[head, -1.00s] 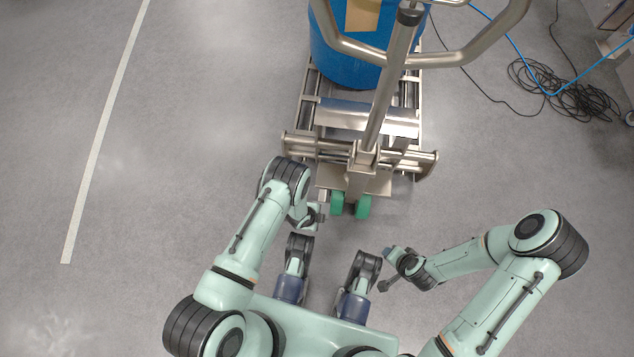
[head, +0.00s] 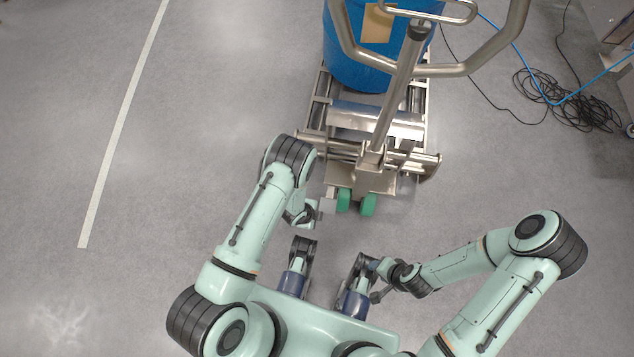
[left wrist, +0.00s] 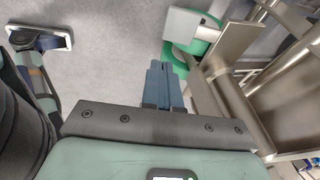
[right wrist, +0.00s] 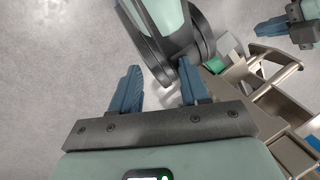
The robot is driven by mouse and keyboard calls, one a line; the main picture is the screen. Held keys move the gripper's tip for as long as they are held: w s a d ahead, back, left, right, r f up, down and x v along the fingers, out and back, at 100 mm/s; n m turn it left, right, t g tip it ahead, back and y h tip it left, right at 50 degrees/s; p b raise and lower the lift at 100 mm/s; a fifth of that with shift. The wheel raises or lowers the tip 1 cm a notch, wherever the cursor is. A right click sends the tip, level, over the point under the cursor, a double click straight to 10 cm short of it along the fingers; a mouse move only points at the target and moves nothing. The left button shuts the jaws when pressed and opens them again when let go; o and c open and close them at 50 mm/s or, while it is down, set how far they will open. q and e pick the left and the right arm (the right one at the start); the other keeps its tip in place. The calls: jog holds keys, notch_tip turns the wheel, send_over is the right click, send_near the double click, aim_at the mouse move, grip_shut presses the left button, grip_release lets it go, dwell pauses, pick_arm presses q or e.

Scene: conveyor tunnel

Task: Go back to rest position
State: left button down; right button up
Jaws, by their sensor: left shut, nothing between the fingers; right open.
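My left gripper (head: 324,206) is shut and empty, just left of the pallet truck's green wheels in the head view. Its closed blue fingers (left wrist: 164,84) show in the left wrist view, with a green wheel close beyond them. My right gripper (head: 376,283) is held low in front of my body in the head view. In the right wrist view its blue fingers (right wrist: 160,88) are spread apart with nothing gripped. Part of my own body shows just beyond them.
A steel pallet truck (head: 375,180) with a raised handle (head: 400,90) stands ahead, carrying a blue drum (head: 355,65). Coiled black cable (head: 565,100) lies on the floor at the upper right. The floor to the left is clear, with a white line (head: 122,125).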

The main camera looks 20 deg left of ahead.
dwell(0.3)
pick_arm(q)
jog(key=s+r+n+g+p, duration=0.1)
jog(key=s+r+n+p, duration=0.4)
jog(key=r, duration=0.3)
jog(key=s+a+r+n+g+p, duration=0.1)
jog(key=s+r+n+g+p, duration=0.1)
jog(key=s+r+n+p, duration=0.3)
jog(key=s+a+r+n+g+p, duration=0.1)
jog(key=s+r+n+p, duration=0.4)
jog(key=r+n, duration=0.4)
notch_tip(320, 180, up, 4)
jog(key=shift+s+r+n+h+p, duration=0.15)
jog(key=shift+s+n+h+p, duration=0.25)
jog(key=shift+p, duration=0.1)
pick_arm(e)
jog(key=s+a+r+g, duration=0.1)
jog(key=s+r+g, duration=0.1)
jog(key=r, duration=1.3)
jog(key=shift+s+a+r+y, duration=0.3)
jog(key=shift+s+a+r, duration=0.1)
jog(key=shift+s, duration=0.15)
